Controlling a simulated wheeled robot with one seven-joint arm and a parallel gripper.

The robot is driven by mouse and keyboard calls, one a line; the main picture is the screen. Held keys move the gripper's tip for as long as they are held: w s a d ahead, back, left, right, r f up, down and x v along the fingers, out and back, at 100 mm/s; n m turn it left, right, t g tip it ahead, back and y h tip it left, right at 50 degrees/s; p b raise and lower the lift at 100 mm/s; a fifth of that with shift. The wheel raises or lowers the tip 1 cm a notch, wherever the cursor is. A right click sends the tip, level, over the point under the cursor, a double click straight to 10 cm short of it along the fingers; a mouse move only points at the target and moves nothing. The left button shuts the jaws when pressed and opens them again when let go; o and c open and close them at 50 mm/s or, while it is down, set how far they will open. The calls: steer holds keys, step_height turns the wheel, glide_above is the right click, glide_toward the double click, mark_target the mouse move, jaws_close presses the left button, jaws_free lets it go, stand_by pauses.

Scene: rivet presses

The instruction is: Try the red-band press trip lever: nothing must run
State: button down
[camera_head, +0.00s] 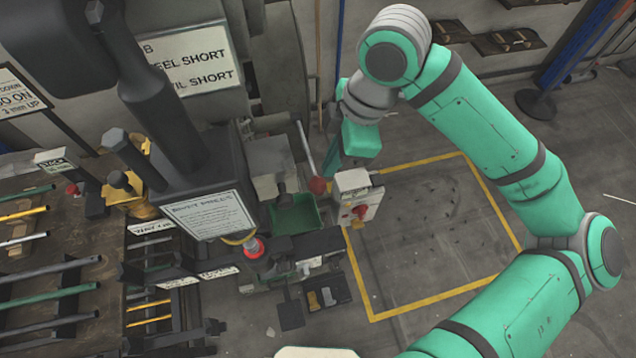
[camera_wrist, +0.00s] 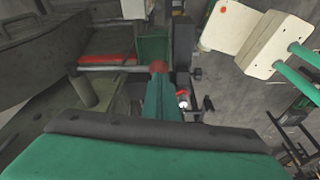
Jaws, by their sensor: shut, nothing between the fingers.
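The trip lever is a grey rod with a red ball knob (camera_head: 317,186) on the press (camera_head: 184,182); the ball also shows in the wrist view (camera_wrist: 159,67), at the end of a rod coming from the left. A red band (camera_head: 253,247) circles a post at the front of the press. My gripper (camera_head: 329,175) is shut and empty, with its teal fingers pointing down beside the ball. In the wrist view the fingertips (camera_wrist: 160,80) overlap the ball's near edge; I cannot tell whether they touch it.
A pale control box (camera_head: 357,196) with a red switch stands just right of the lever. A green tray (camera_head: 293,215) lies below it. A rack of bars (camera_head: 45,270) fills the left. The yellow-outlined floor area (camera_head: 430,235) is clear.

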mark_target(324, 187)
steer(key=shift+x, duration=2.6)
steer(key=shift+w, duration=0.1)
steer(key=shift+f, duration=0.15)
steer(key=shift+d+x, duration=0.25)
steer(key=shift+x, duration=0.8)
steer(key=shift+d+x, duration=0.25)
steer(key=shift+x, duration=0.75)
steer(key=shift+f, duration=0.15)
steer(key=d, duration=0.1)
steer(key=d+r, duration=0.1)
steer(key=d, duration=0.1)
steer(key=shift+w, duration=0.2)
steer(key=shift+r, duration=0.1)
